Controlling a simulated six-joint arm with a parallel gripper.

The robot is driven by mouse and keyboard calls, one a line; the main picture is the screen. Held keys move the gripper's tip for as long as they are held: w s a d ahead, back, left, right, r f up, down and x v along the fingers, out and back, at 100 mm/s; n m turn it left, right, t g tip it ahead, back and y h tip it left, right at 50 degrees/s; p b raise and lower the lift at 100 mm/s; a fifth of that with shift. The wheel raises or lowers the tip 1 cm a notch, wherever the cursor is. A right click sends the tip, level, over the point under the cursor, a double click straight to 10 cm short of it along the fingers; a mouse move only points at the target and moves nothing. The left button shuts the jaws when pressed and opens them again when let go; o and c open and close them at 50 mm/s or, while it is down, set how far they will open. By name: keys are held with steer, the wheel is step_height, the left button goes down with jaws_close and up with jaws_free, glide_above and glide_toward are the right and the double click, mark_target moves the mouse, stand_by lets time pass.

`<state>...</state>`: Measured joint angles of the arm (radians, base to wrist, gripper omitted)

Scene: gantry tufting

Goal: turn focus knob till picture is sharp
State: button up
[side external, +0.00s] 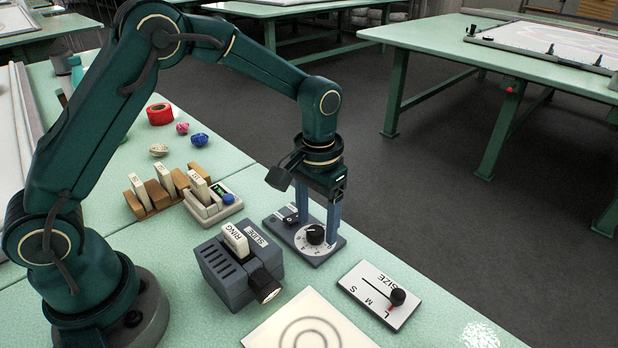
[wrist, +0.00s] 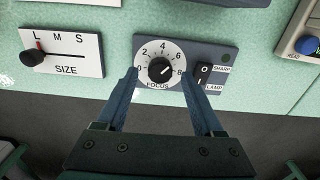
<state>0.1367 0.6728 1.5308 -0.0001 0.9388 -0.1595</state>
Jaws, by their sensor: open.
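The focus knob (wrist: 160,69) is a black round knob on a white dial numbered 0 to 8, on a grey plate (side external: 275,222). Its pale mark appears to point right, towards the higher numbers. My gripper (wrist: 160,74) is open, pointing down, with one finger on each side of the knob; contact is unclear. In the side view my gripper (side external: 318,216) stands over the dial. The grey projector (side external: 222,270) holds a slide marked RING (side external: 236,240). The picture (side external: 290,325), soft grey rings on a pale board, is cut off at the bottom edge.
A rocker switch (wrist: 203,76) and a dark SHARP lamp (wrist: 225,57) sit beside the dial. The SIZE slider (side external: 397,297) stands near L. A wooden slide rack (side external: 140,205) and a pale tray with a blue button (side external: 228,198) lie behind the projector.

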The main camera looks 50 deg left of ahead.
mark_target(317, 229)
steer(key=shift+r, duration=2.25)
steer(key=shift+w+r, duration=0.1)
steer(key=shift+r, duration=0.25)
steer(key=s+a+r+t, duration=0.35)
steer(key=s+r, duration=0.25)
steer(key=r, duration=0.5)
steer(key=s+a+f+t, duration=0.1)
steer(key=s+f+t, duration=0.1)
steer(key=s, duration=0.8)
steer(key=shift+s+f, duration=0.25)
steer(key=shift+f, duration=0.45)
